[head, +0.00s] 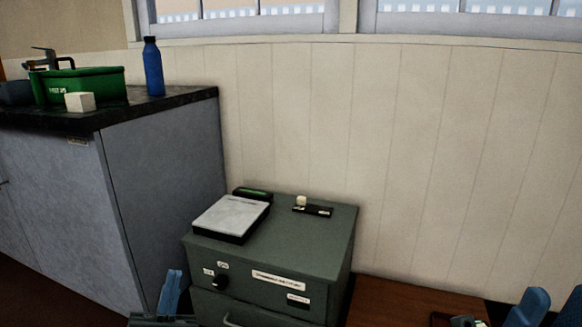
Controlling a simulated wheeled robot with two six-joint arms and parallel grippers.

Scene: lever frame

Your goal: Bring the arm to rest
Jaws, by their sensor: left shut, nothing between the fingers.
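My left gripper (171,291) is at the bottom edge of the head view, in front of the lower left of a green-grey cabinet. Its blue fingers are shut with nothing between them. Two blue parts of my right gripper (548,306) show at the bottom right corner, cut off by the picture edge. Whether it is open or shut is unclear.
The cabinet (325,245) carries a flat white-topped device (231,217). A counter (165,104) at left holds a green box (98,84), a white block (80,102) and a blue bottle (153,68). A brown wooden surface (395,304) is at lower right.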

